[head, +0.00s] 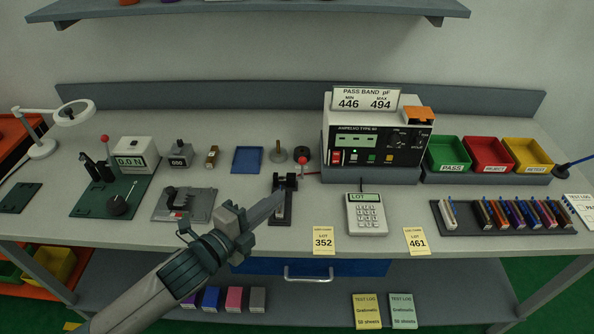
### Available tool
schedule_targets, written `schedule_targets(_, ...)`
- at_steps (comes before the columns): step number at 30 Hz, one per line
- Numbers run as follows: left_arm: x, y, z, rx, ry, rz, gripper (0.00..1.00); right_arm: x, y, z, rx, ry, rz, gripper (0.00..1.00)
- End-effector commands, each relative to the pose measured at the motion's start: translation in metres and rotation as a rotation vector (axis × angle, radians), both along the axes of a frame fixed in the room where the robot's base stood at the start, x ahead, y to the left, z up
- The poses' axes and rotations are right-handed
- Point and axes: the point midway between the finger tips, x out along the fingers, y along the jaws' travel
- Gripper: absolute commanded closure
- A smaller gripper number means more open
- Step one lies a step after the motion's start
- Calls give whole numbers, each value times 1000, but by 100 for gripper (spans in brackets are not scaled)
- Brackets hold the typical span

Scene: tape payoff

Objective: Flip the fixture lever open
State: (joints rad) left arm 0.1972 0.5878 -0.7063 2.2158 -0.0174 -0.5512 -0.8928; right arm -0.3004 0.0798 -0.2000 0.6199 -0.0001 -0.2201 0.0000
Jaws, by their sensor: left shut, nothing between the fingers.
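The test fixture (290,181) is a small dark block on a narrow dark base plate, left of the meter. A red ball knob (302,159) shows just behind and above it, and seems to be the tip of its lever. Whether the lever is up or down is hard to tell. My left gripper (277,199) comes in from the lower left. It is shut and empty, with its fingertips at the left side of the fixture, hiding part of it. I cannot tell whether they touch. My right gripper is not in view.
The meter (378,140) stands right of the fixture, joined by a red lead. A keypad (366,214) lies to the right front. Green (449,154), red (487,155) and yellow (527,155) bins stand at right. A grey device (184,204) sits left of my gripper.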

Motion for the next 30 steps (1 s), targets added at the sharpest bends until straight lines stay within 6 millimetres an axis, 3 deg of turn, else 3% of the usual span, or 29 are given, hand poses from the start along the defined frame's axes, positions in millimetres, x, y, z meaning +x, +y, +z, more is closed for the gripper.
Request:
schedule_targets(14, 14, -9, -1, -2, 5, 3, 100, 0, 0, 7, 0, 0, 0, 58)
schedule_targets(30, 84, -61, -10, -2, 3, 3, 100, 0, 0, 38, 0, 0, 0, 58)
